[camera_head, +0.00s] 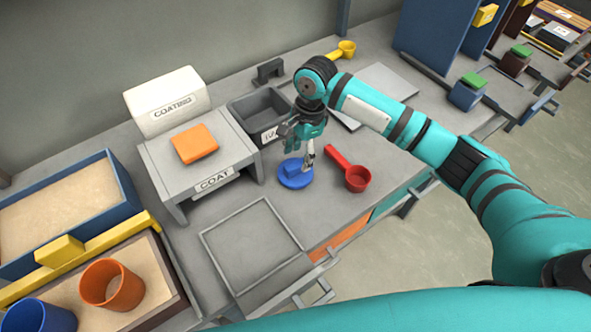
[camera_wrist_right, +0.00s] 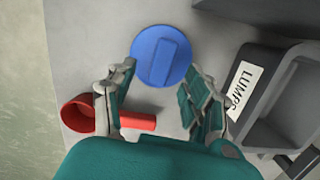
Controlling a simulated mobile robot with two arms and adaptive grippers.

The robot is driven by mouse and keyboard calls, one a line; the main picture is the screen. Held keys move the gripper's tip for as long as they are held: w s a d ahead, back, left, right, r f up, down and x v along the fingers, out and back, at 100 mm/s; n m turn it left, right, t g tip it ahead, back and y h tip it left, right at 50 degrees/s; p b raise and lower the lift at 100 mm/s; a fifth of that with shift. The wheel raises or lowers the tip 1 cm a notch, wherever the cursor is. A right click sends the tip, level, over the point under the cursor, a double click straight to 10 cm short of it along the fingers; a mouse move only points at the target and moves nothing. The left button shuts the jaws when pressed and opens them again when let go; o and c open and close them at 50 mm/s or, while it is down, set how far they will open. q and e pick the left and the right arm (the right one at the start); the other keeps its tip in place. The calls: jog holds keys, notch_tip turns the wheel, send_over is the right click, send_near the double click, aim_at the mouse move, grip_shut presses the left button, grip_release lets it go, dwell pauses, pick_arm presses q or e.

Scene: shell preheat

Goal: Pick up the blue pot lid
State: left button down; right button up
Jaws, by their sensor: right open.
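The blue pot lid (camera_head: 294,176) is a flat round disc with a raised bar handle. It lies on the grey bench, between the grey bin and the red ladle. In the right wrist view the lid (camera_wrist_right: 161,56) is at the upper middle, with its bar handle upright in the picture. My right gripper (camera_head: 303,158) is open and empty, above the lid in the head view. In the right wrist view its fingers (camera_wrist_right: 157,95) are spread to either side of the lid's near edge. I cannot tell the height gap. My left gripper is not in view.
The red ladle (camera_head: 354,176) lies close to the lid's right. The grey bin (camera_head: 247,108), labelled LUMPS in the wrist view, stands behind it. A grey stand (camera_head: 165,159) marked COAT is at the left. A framed panel (camera_head: 240,235) is in front.

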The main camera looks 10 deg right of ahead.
aim_at(295, 164)
jog(key=f, duration=0.2)
jog(key=a+f, duration=0.1)
jog(key=shift+f, duration=0.35)
jog(key=shift+s+f, duration=0.1)
jog(key=shift+f, duration=0.15)
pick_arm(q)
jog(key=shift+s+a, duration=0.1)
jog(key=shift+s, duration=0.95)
pick_arm(e)
jog(key=shift+c, duration=0.4)
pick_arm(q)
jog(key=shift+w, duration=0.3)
pick_arm(e)
grip_shut()
